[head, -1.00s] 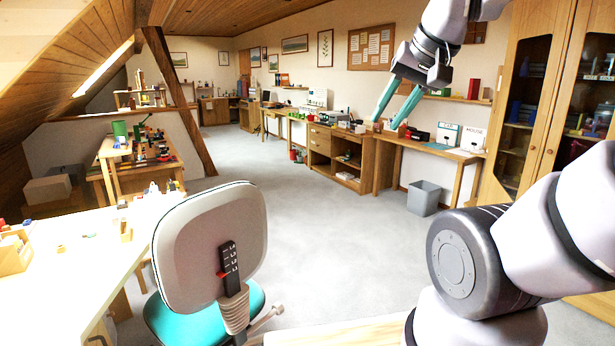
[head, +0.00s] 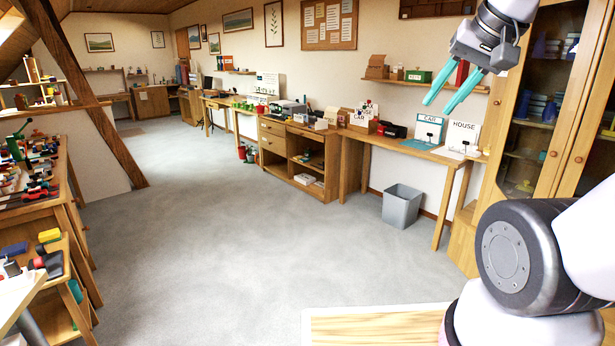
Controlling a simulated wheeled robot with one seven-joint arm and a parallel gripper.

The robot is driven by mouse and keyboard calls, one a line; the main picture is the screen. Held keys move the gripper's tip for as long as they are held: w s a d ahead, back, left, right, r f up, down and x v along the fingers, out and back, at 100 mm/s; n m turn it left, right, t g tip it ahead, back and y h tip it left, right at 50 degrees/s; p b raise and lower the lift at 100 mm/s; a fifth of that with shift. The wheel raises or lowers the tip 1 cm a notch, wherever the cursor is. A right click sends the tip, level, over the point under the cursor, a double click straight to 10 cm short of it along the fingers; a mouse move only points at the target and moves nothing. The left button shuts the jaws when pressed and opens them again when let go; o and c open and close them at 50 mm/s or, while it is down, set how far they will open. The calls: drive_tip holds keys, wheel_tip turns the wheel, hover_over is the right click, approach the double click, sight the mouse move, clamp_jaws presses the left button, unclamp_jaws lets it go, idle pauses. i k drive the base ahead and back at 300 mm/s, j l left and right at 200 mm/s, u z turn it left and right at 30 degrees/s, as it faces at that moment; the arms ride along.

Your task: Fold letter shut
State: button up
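My gripper (head: 439,107) hangs in the upper right of the head view, its two teal fingers pointing down and left. The fingers are apart with nothing between them, so it is open and empty. I cannot make out a letter for certain. A white card reading HOUSE (head: 463,137) and a teal-edged card (head: 424,131) stand on the wooden desk (head: 410,148) at the back right. Beyond the fingers in the picture, the gripper appears well in front of this desk and apart from it.
A grey bin (head: 402,206) stands on the floor by the desk. A glass-door cabinet (head: 545,160) is at the right. A workbench with tools (head: 30,190) is at the left. Wooden drawers (head: 285,150) line the back wall. The grey carpet (head: 230,235) in the middle is clear.

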sight(323, 124)
drive_tip(key=i, duration=3.35)
drive_tip(key=i+u, duration=0.15)
drive_tip(key=i, duration=0.5)
drive_tip(key=i+l, duration=0.15)
drive_tip(key=i, duration=0.5)
drive_tip(key=i+l+u, duration=0.1)
drive_tip(key=i, duration=0.55)
drive_tip(key=i+l+u, duration=0.2)
drive_tip(key=i, duration=0.2)
drive_tip(key=i+l+u, duration=0.2)
drive_tip(key=i, duration=0.15)
drive_tip(key=j, duration=0.1)
